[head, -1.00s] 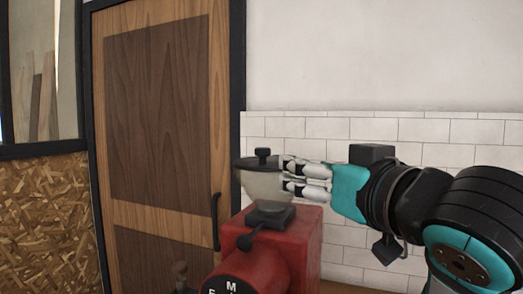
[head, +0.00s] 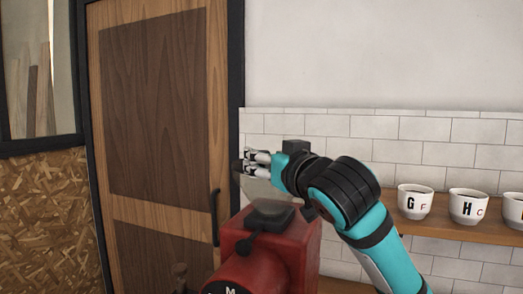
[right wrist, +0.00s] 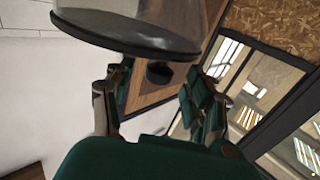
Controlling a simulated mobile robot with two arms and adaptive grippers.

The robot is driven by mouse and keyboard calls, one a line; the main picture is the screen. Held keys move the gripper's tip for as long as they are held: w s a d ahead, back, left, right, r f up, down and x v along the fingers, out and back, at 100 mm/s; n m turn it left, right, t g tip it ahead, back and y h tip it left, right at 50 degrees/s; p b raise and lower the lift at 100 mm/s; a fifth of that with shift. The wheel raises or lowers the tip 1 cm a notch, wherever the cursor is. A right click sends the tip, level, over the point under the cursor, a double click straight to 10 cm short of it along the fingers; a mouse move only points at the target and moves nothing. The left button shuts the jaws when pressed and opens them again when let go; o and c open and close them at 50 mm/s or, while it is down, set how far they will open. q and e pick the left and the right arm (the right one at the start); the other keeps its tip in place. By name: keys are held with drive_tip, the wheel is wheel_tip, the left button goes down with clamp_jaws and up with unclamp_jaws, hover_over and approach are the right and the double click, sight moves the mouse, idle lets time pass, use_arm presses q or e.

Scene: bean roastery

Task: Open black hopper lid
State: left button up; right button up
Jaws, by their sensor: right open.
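The black hopper lid (head: 237,167) sits on the clear hopper (head: 258,189) of the red grinder (head: 262,250); in the head view my right gripper (head: 250,163) covers most of it. In the right wrist view the lid's dark rim (right wrist: 120,44) crosses the top, and its black knob (right wrist: 158,73) stands between my two open fingers (right wrist: 156,90). Gaps show on both sides of the knob, so nothing is gripped. My left gripper is not in view.
White lettered cups, one marked G (head: 414,203) and one marked H (head: 467,208), stand on a wooden shelf (head: 440,230) at the right. A tiled wall (head: 400,145) is behind the arm, and a wooden door (head: 155,110) is at the left.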

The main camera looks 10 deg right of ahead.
drive_tip(key=shift+w+a+p, duration=0.15)
drive_tip(key=shift+w, duration=0.6)
drive_tip(key=shift+w+a+p, duration=0.15)
drive_tip(key=shift+w, duration=0.55)
drive_tip(key=shift+c, duration=0.3)
clamp_jaws()
